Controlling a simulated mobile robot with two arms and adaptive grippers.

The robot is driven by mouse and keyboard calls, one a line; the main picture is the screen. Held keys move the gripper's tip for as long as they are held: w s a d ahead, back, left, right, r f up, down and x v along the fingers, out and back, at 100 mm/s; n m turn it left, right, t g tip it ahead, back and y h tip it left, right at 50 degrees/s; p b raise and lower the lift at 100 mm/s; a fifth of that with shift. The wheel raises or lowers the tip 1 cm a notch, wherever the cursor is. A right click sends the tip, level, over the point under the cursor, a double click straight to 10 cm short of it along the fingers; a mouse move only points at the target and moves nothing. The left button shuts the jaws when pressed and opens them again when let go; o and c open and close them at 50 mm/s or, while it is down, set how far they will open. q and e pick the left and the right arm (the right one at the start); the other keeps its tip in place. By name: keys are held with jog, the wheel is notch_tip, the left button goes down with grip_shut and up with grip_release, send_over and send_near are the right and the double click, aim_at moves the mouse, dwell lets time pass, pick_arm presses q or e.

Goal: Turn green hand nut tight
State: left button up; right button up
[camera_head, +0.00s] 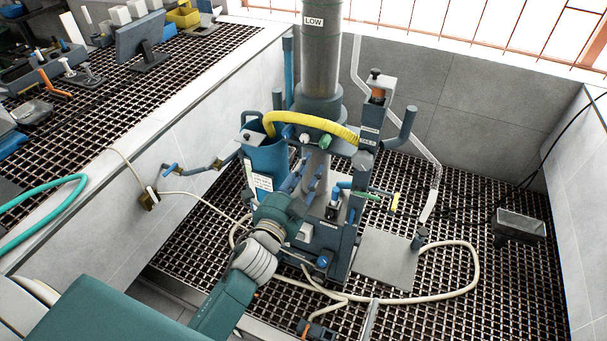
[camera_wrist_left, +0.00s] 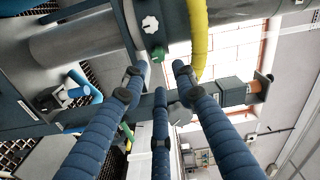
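The green hand nut (camera_head: 325,141) sits on the front of the column, just below the yellow hose, with a white knob to its left. In the left wrist view the green nut (camera_wrist_left: 158,54) shows ahead of the fingertips, near the white knob (camera_wrist_left: 150,24). My left gripper (camera_head: 312,178) is below the nut in the head view. Its three blue fingers (camera_wrist_left: 158,78) are spread apart, with nothing between them. They look apart from the nut; the exact gap is hard to judge. My right gripper is not in view.
The yellow hose (camera_head: 285,118) arches close above the nut. A blue tank (camera_head: 265,160) stands left of the column, and a post with an orange-banded top (camera_head: 377,88) stands right. A cream hose (camera_head: 470,270) loops over the floor grating. A grey plate (camera_head: 386,262) lies at right.

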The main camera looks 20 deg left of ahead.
pick_arm(q)
jog(key=shift+s, duration=1.35)
